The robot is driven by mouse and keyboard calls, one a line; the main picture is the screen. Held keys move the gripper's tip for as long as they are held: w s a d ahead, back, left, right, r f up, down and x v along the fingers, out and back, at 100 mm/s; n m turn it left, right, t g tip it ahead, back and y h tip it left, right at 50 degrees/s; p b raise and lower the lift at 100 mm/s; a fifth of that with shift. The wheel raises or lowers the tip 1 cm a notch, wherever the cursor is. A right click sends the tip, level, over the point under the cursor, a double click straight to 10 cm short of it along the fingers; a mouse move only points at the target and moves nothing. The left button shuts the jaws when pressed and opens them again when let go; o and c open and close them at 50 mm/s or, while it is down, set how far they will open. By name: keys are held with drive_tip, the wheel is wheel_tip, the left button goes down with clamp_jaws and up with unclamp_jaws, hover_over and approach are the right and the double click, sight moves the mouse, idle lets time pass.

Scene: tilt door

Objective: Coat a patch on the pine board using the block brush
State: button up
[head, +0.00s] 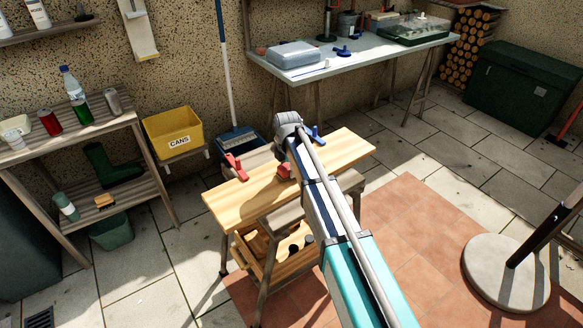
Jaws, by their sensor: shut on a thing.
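The pine board (245,200) lies flat across a trestle-like work stand in the middle of the head view. My arm crosses in front of it from the lower right and hides part of the board. My gripper cannot be made out, and no fingertips show. A small red block-like thing (284,171) shows on or just above the board, close to the left side of my arm. I cannot tell whether it is the block brush or a clamp part. No patch of coating can be made out on the visible wood.
A red clamp (236,168) and a blue clamp (316,134) sit at the board's far edge. A yellow CANS bin (173,132) and a shelf (75,130) with bottles and cans stand left. A workbench (350,58) is behind. A round pale base (506,272) stands right on open floor.

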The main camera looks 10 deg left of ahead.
sight(276, 181)
drive_tip(key=shift+s+a, duration=0.4)
drive_tip(key=shift+s, duration=0.1)
drive_tip(key=shift+s+a, duration=1.2)
drive_tip(key=shift+s, duration=0.2)
drive_tip(key=shift+w+a, duration=0.65)
drive_tip(key=shift+d, duration=0.1)
drive_tip(key=shift+w+d, duration=1.2)
drive_tip(key=shift+w, duration=0.15)
